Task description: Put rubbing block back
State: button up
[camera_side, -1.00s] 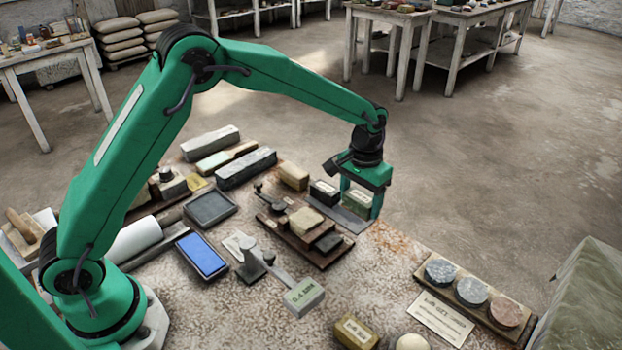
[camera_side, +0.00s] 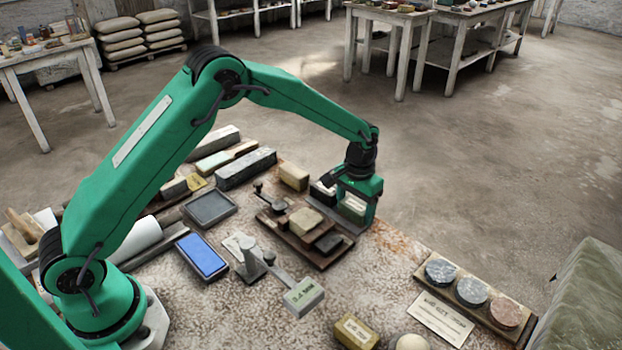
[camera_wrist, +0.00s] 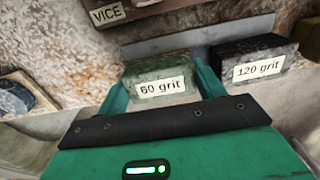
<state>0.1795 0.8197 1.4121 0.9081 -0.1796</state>
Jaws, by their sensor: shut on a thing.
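My gripper (camera_side: 355,212) is shut on a greenish-grey rubbing block (camera_side: 351,206). In the wrist view the block (camera_wrist: 160,78) carries a "60 grit" label and sits between the two green fingers of my gripper (camera_wrist: 160,92). A dark block labelled "120 grit" (camera_wrist: 252,62) is just to its right, and shows in the side view (camera_side: 321,191) beside my gripper. A grey plate (camera_wrist: 200,36) runs behind both blocks. The held block is at or just above this plate; contact underneath is hidden.
A tan block (camera_side: 294,176) stands behind the dark one. A wooden holder with three stone discs (camera_side: 471,290) is at front right. The bench edge lies just beyond my gripper.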

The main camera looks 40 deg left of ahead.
aim_at(355, 205)
jog(key=shift+f, duration=0.2)
jog(key=o, duration=0.8)
jog(key=shift+c, duration=0.2)
notch_tip(355, 205, up, 12)
dwell(0.4)
jog(key=shift+r, duration=0.2)
dwell(0.3)
